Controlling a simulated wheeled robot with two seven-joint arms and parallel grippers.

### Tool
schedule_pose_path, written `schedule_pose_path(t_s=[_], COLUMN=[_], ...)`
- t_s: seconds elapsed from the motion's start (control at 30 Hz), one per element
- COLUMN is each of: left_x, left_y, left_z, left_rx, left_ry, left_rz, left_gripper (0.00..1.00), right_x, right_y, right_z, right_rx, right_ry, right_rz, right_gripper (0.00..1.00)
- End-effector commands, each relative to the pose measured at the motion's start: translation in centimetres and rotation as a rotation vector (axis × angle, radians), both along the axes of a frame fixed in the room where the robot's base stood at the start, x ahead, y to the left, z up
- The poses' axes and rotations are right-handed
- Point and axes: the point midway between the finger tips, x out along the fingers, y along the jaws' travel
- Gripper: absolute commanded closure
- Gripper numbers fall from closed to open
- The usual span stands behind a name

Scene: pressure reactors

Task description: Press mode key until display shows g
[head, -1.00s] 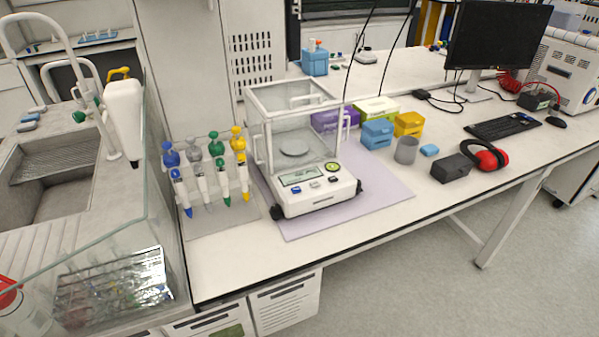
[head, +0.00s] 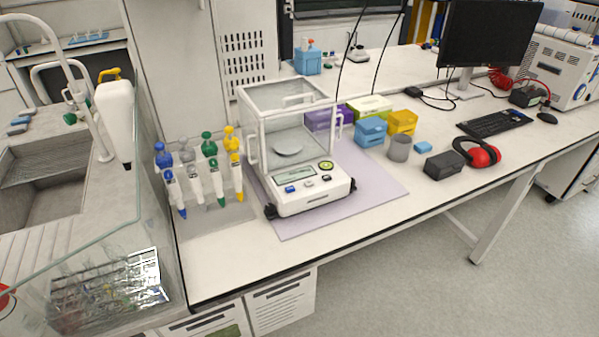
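An analytical balance (head: 310,197) with a glass draft shield stands on a pale purple mat (head: 383,196) on the bench. Its front panel has a greenish display (head: 294,174), whose characters are too small to read. Below the display are a blue key (head: 291,189), a grey key (head: 309,183) and another light key (head: 326,178). I cannot tell which one is the mode key. A round green-rimmed dial or level (head: 326,166) sits right of the display. Neither gripper is in view.
A rack of several coloured pipettes (head: 200,170) stands close left of the balance. Coloured boxes (head: 370,131), a grey cup (head: 399,148), a black box (head: 444,165) and red earmuffs (head: 484,156) stand to the right. The bench front before the balance is clear.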

Motion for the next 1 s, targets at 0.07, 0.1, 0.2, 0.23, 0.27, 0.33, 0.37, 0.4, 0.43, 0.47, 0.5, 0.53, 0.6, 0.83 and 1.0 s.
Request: schedule_pose_path(t_s=[0.07,0.1,0.2,0.23,0.27,0.33,0.37,0.4,0.43,0.47,0.5,0.53,0.6,0.83,1.0], left_x=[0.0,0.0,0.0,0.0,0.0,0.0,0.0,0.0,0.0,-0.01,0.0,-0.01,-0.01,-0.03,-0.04], left_y=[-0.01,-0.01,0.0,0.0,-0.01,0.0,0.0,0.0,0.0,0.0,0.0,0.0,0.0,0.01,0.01], left_z=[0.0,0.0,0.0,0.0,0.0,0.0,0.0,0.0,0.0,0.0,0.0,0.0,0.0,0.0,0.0], left_rx=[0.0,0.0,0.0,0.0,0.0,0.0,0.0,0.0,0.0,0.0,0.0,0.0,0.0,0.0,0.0], left_ry=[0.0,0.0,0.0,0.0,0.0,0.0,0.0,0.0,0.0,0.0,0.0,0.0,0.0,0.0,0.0], left_rz=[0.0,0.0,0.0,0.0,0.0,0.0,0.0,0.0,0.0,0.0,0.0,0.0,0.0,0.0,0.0], left_gripper=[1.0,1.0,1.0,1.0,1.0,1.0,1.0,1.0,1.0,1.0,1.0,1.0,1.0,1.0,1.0], right_x=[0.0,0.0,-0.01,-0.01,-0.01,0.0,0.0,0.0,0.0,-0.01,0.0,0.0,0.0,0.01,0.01], right_y=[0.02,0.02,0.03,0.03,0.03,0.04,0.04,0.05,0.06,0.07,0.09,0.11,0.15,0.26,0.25], right_z=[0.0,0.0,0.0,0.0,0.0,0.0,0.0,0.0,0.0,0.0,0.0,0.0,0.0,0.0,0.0], right_rx=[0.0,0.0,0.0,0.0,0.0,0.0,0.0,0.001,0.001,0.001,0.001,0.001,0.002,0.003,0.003], right_ry=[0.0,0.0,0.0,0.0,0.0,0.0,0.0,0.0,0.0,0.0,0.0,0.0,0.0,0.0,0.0], right_rz=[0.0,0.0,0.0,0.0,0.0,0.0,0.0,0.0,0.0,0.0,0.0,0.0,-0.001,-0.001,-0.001], right_gripper=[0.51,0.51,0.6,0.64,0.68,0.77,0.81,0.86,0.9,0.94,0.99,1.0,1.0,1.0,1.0])
